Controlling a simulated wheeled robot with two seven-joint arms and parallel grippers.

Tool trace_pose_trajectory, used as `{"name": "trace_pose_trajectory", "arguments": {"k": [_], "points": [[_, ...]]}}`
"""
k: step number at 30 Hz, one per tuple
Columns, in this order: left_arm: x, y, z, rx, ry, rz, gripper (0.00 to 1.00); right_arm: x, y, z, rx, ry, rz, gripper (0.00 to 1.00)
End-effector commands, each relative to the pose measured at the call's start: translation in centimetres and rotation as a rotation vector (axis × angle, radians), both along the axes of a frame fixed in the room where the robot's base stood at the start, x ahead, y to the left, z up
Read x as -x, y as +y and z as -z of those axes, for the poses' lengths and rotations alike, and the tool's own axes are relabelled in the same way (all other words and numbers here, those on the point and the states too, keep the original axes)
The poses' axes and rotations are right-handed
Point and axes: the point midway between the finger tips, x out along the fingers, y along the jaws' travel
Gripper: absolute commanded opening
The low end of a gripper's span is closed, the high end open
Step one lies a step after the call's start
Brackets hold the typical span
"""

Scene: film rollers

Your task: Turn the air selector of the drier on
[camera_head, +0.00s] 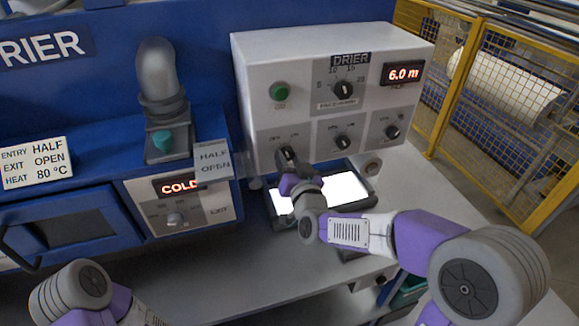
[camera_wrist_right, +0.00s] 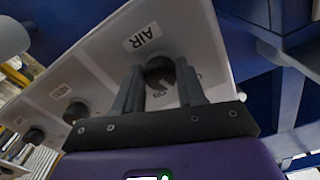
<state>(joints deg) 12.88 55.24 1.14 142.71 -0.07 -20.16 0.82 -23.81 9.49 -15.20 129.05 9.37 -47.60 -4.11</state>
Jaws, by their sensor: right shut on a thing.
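The drier's control box (camera_head: 300,60) is a pale panel marked DRIER at the back centre. Its air selector (camera_head: 287,153) is a dark knob at the lower left, below small OFF and ON markings. My right gripper (camera_head: 289,163) is shut on this knob. In the right wrist view the two grey fingers (camera_wrist_right: 157,85) stand on either side of the dark round knob (camera_wrist_right: 158,70), beside an AIR label (camera_wrist_right: 142,38). The fingers partly cover the knob, so I cannot tell which way it points. My left gripper is outside the views.
Other dark knobs (camera_head: 344,90) and a green button (camera_head: 279,92) share the panel. A tablet-like screen (camera_head: 350,188) lies below my right wrist. A blue machine with a COLD display (camera_head: 180,187) stands left. A yellow mesh fence (camera_head: 490,80) is right.

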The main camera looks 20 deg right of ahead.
Motion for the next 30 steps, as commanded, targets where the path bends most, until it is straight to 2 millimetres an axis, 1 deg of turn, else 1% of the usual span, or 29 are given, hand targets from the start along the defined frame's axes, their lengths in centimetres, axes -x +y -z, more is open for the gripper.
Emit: {"name": "trace_pose_trajectory", "arguments": {"k": [1,3,15,21,30], "points": [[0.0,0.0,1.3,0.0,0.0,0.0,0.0,0.0,-0.1,0.4,-0.043,-0.003,0.002,0.09],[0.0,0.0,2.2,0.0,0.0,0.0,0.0,0.0,-0.1,0.4,-0.107,-0.002,0.002,0.09],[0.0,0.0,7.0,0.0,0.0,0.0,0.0,0.0,0.1,0.3,-0.483,0.014,0.0,0.09],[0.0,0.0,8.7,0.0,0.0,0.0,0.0,0.0,0.2,0.2,-0.645,0.021,0.0,0.09],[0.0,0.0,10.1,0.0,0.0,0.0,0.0,0.0,0.2,0.0,-0.806,0.028,0.0,0.09]]}}
